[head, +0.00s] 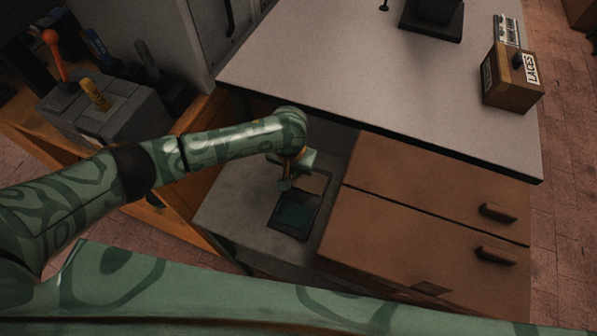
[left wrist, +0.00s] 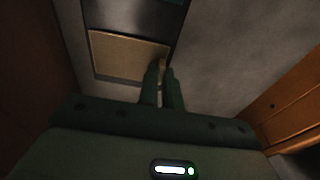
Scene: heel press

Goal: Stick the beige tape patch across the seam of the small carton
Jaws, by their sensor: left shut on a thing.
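A flat beige rectangle, which looks like the tape patch (head: 312,182), lies at the upper end of a dark tray with a teal panel (head: 295,213), on a low grey shelf below the counter. In the left wrist view the beige patch (left wrist: 128,57) shows a dark surround. My left gripper (head: 287,181) reaches down at the patch's left side. Its fingers (left wrist: 163,72) are shut at the patch's edge, with a thin tan bit between their tips. How much of the patch they hold is unclear. I cannot identify the small carton for sure. My right gripper is not in view.
A brown drawer unit (head: 420,222) stands right of the tray. The counter (head: 370,70) overhangs behind, with a box labelled LACES (head: 512,78) and a dark device (head: 433,20) on it. A grey tool block (head: 105,108) stands at left. The shelf left of the tray (head: 238,195) is clear.

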